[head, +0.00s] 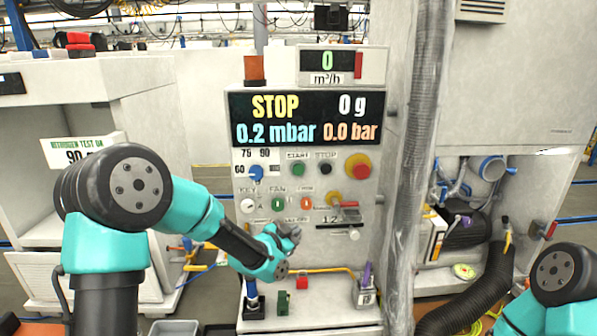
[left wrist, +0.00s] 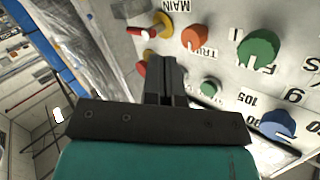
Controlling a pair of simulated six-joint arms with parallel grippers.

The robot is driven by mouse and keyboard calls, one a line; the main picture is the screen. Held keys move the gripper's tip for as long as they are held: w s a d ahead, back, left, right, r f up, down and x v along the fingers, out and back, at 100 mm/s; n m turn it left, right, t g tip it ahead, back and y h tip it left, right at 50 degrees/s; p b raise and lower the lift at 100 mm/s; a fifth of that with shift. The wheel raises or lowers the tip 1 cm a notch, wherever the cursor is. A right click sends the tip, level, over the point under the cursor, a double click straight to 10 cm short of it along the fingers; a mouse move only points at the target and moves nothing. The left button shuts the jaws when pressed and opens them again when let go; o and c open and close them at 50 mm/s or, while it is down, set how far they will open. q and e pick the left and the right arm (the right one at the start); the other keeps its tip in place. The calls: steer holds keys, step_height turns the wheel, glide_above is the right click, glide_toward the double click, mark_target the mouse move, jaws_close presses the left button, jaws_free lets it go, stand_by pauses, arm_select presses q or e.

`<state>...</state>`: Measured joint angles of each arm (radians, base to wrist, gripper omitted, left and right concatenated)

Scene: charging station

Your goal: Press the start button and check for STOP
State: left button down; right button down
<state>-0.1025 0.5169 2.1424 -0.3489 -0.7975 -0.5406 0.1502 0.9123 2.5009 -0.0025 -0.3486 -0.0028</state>
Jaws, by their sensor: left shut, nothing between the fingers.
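The control panel's display (head: 306,118) reads STOP, 0 g, 0.2 mbar and 0.0 bar. Below it is the green start button (head: 298,170) under a START label, with the black stop button (head: 324,170) to its right. My left gripper (head: 292,236) is in front of the lower panel, below the start button and apart from it. In the left wrist view its fingers (left wrist: 168,82) are shut and empty, with the panel behind them. My right arm shows at the lower right, but its gripper is out of view.
A red emergency button (head: 358,167) sits right of the stop button. A grey hose (head: 421,150) hangs right of the panel. A ledge (head: 330,312) lies below.

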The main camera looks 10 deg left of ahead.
mark_target(298, 172)
arm_select(q)
step_height(298, 172, up, 14)
steer(key=w+d+m+t+h, duration=0.1)
steer(key=m+t+h, duration=0.1)
steer(key=m, duration=0.1)
steer(key=shift+w+d+r+m+t, duration=0.15)
steer(key=shift+d+r+m+t, duration=0.15)
steer(key=shift+d+t, duration=0.1)
steer(key=shift+f, duration=0.1)
steer(key=shift+w+a, duration=0.45)
steer(key=shift+w, duration=0.95)
steer(key=shift+w+a, duration=0.45)
steer(key=shift+w, duration=1)
steer(key=shift+w+a, duration=0.45)
steer(key=shift+w, duration=0.95)
steer(key=shift+w, duration=0.15)
steer(key=shift+w+a, duration=0.1)
steer(key=shift+w, duration=0.15)
steer(key=shift+w+a, duration=0.15)
steer(key=shift+w, duration=0.25)
steer(key=shift+s, duration=0.1)
steer(key=shift+s+d, duration=0.3)
steer(key=shift+s, duration=0.45)
